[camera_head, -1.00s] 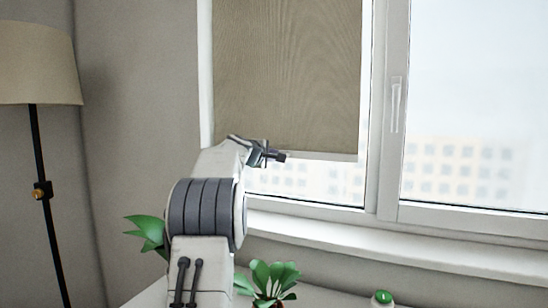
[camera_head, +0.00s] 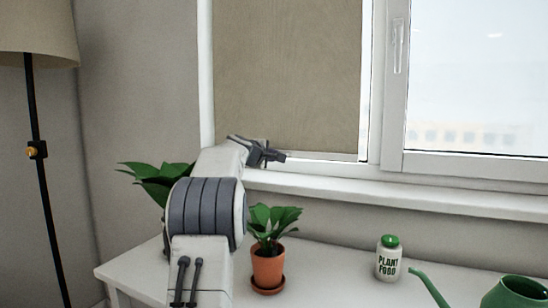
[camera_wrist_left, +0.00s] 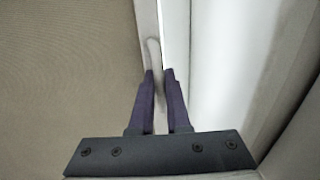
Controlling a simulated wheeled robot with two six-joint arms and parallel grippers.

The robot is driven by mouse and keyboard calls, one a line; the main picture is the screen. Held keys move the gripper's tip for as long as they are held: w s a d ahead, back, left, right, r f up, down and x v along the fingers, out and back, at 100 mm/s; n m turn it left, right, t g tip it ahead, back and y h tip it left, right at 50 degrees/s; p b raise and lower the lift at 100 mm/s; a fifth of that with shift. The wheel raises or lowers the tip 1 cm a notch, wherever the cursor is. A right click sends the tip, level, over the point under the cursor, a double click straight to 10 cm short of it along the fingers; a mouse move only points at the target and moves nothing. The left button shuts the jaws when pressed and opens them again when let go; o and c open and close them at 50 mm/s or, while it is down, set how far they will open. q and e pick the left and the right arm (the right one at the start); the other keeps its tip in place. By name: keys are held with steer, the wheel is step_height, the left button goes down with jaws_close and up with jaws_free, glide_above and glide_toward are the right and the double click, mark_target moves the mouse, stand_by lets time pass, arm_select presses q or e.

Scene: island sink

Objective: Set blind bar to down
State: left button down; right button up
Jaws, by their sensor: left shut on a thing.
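The brown blind (camera_head: 290,80) covers the left window pane, and its pale bottom bar (camera_head: 325,156) runs along its lower edge, close to the bottom of the window frame. My left gripper (camera_head: 276,155) is at the left part of this bar. In the left wrist view, the dark fingers of my left gripper (camera_wrist_left: 159,76) are shut on the pale bar (camera_wrist_left: 147,20), with the blind cloth (camera_wrist_left: 65,80) to the left. My right gripper is not in view.
Below the white window sill (camera_head: 400,196) stands a white table (camera_head: 335,270). On it are a potted plant (camera_head: 267,265), a plant food jar (camera_head: 389,258) and a green watering can (camera_head: 515,292). A floor lamp (camera_head: 36,150) stands at the left.

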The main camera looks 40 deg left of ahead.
arm_select(q)
steer(key=c, duration=0.9)
jaws_free()
steer(key=shift+s+d+r, duration=0.1)
steer(key=shift+s, duration=0.45)
steer(key=b+v, duration=0.2)
steer(key=v, duration=0.7)
steer(key=shift+s, duration=0.2)
